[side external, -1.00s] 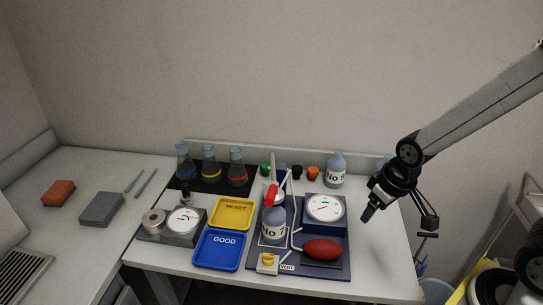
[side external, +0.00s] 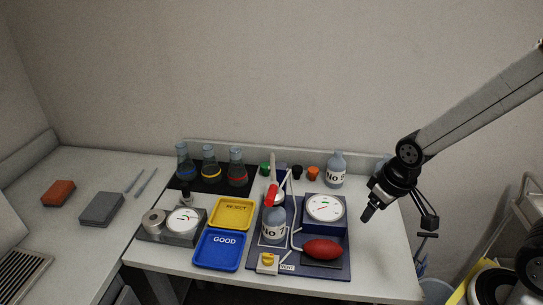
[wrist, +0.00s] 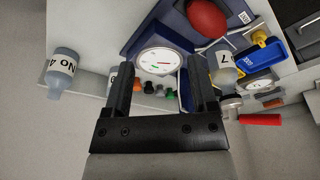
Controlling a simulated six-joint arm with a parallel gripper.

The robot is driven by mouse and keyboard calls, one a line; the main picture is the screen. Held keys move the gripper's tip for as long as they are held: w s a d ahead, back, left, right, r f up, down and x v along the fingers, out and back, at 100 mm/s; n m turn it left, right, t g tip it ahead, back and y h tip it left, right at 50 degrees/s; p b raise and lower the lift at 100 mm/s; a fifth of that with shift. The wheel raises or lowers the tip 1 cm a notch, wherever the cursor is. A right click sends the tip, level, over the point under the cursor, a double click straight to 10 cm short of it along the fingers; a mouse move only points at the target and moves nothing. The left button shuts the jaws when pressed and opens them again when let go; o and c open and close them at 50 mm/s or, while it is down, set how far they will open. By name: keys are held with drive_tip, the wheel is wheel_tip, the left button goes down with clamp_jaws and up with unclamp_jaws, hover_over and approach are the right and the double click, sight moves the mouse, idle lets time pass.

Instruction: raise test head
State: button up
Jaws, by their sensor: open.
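The test head's red handle (side external: 271,195) shows above the bottle marked No 7 (side external: 273,228), which stands on the dark blue test stand (side external: 339,271). A white upright part (side external: 274,166) rises behind the handle. In the wrist view the red handle (wrist: 262,120) lies at the right, joined to a grey metal part (wrist: 231,106) near the No 7 bottle (wrist: 223,75). My gripper (side external: 368,213) hangs to the right of the stand, clear of everything. In the wrist view my gripper (wrist: 162,66) is open, with nothing between its fingers. The join of head and bottle is hard to make out.
A dial gauge (side external: 325,208) and red squeeze bulb (side external: 322,249) sit on the stand. A yellow REJECT tray (side external: 213,228) and blue GOOD tray (side external: 204,263) lie left. Flasks (side external: 237,168) and another bottle (side external: 336,172) stand behind. Table's right side is clear.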

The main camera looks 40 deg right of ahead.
wheel_tip(320, 180, up, 7)
drive_tip(key=m+g, duration=0.2)
drive_tip(key=m, duration=1.1)
hover_over(274, 184)
drive_tip(key=shift+s+d+r, duration=0.2)
drive_tip(key=shift+s+d, duration=0.1)
drive_tip(key=shift+d, duration=0.1)
drive_tip(key=shift+w+a+r+m+g, duration=0.25)
drive_tip(key=shift+w+a+m+g, duration=0.05)
drive_tip(key=shift+a, duration=0.1)
drive_tip(key=shift+f, duration=0.1)
drive_tip(key=shift+f, duration=3.85)
clamp_jaws()
